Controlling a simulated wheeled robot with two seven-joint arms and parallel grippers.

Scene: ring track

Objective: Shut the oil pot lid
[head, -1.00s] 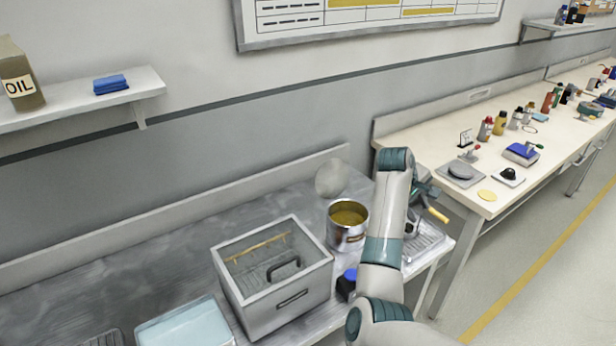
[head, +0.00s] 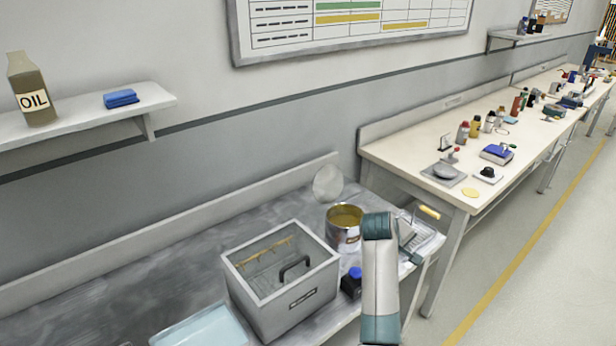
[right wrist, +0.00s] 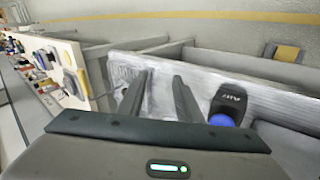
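The oil pot (head: 343,236) is a round metal can with yellow-brown oil in it, on the grey bench in the head view. Its round grey lid (head: 328,183) stands up at the pot's back left, so the pot is open. The pot cannot be made out there. My left gripper is not in view.
A grey glass-topped box (head: 282,283) stands left of the pot. A dark blue-capped bottle (head: 351,284) stands before the pot; it also shows in the right wrist view (right wrist: 228,104). An oil bottle (head: 33,92) stands on the shelf.

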